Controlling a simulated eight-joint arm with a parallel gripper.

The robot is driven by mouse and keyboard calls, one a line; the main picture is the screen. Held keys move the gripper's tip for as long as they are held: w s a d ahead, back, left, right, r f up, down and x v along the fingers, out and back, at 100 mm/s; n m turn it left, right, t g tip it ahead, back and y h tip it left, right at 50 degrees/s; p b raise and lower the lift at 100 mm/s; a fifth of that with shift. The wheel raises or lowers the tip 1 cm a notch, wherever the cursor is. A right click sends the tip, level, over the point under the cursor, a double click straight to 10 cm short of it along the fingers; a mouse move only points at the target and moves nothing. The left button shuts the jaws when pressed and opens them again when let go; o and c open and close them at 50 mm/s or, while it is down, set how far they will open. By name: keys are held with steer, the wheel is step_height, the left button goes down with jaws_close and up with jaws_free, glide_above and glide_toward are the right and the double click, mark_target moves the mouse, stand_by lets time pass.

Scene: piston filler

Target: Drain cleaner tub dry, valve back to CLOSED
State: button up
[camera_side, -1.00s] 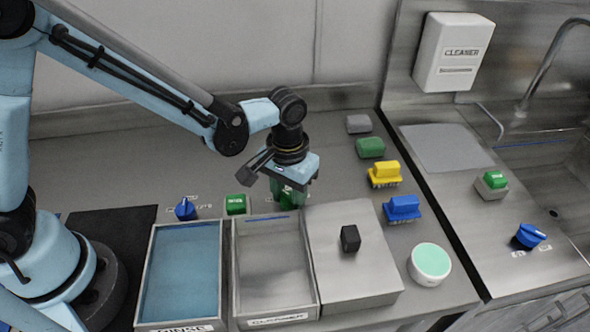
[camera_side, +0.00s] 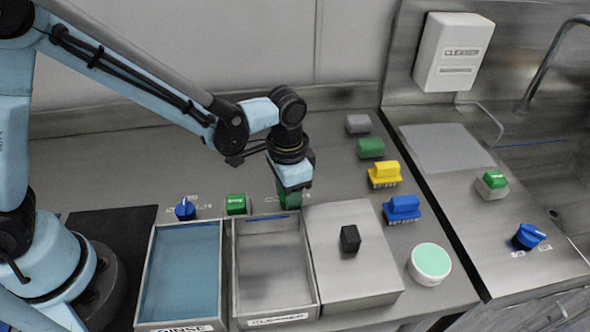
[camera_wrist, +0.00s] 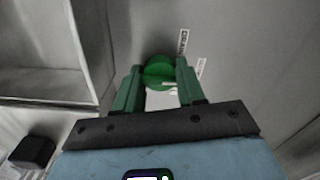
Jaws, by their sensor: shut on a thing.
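The cleaner tub (camera_side: 275,270) is an open metal tub with a CLEANER label on its front. Its grey floor shows; I cannot tell whether a thin clear film lies on it. A round green valve knob (camera_wrist: 157,72) sits behind the tub. My gripper (camera_wrist: 160,84) points down with its green fingers on either side of the knob, shut on it. In the side view my gripper (camera_side: 290,200) hides the knob. A DRAIN label (camera_wrist: 184,40) and a second, unreadable label lie beside the knob, so I cannot read its exact setting.
Left is the rinse tub (camera_side: 182,275) with blue liquid; behind are a blue knob (camera_side: 185,208) and green button (camera_side: 235,204). Right is a lid with a black handle (camera_side: 350,239). Coloured blocks, including yellow (camera_side: 384,174), and a round pale-green-topped thing (camera_side: 430,263) stand further right.

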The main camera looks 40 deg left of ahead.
stand_by(0.3)
steer(key=o, duration=1.1)
steer(key=shift+c, duration=0.2)
step_height(320, 180, up, 12)
steer(key=s+a+n+t, duration=0.3)
steer(key=a, duration=0.4)
steer(key=s+a+r+n+t, duration=0.1)
steer(key=s+a+n+t, duration=0.2)
steer(key=a, duration=0.5)
steer(key=shift+s+a+r+t, duration=0.25)
steer(key=shift+s+t, duration=0.3)
steer(key=shift+t, duration=0.05)
